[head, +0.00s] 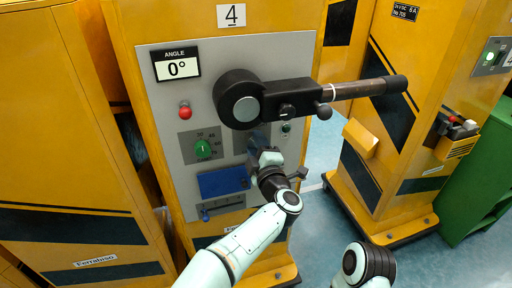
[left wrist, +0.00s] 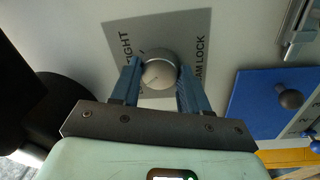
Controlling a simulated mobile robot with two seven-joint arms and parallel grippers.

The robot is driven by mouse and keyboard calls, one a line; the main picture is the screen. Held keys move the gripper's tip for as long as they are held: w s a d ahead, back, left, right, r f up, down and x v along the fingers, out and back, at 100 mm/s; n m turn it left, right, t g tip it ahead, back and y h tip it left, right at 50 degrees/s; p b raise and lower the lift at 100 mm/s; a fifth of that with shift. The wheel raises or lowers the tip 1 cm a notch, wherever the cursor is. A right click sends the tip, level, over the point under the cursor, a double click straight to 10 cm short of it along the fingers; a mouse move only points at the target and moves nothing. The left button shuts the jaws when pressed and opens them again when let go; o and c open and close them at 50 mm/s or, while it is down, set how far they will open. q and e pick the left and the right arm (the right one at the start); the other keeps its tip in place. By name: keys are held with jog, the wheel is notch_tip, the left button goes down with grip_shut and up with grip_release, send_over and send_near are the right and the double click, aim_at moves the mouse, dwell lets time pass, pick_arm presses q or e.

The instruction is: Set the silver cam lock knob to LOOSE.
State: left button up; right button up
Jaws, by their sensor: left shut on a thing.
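The silver cam lock knob (left wrist: 158,74) sits on a grey label plate (left wrist: 188,28) in the left wrist view. The letters "IGHT" and "AM LOCK" can be read on the plate; no LOOSE mark can be made out. My left gripper (left wrist: 157,80) has its two blue fingers on either side of the knob, shut on it. In the head view my left gripper (head: 268,160) is at the panel below the black arm and hides the knob. The knob's pointer direction cannot be told. My right gripper is not in view.
The black swing arm (head: 290,98) with its dark bar extends right, just above my left gripper. The grey panel (head: 215,60) carries a 0° angle display (head: 177,65), a red button (head: 185,112), a green knob (head: 203,148) and a blue plate (head: 222,181).

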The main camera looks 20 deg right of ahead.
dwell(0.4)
pick_arm(q)
jog(key=o, duration=1.1)
jog(key=shift+c, duration=0.2)
jog(key=shift+s, duration=0.1)
jog(key=s, duration=1.3)
jog(key=shift+d+f+b, duration=0.2)
jog(key=shift+f+b, duration=0.15)
jog(key=shift+f, duration=0.05)
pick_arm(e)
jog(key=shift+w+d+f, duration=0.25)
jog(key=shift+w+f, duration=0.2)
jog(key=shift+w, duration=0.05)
pick_arm(q)
jog(key=shift+s, duration=0.1)
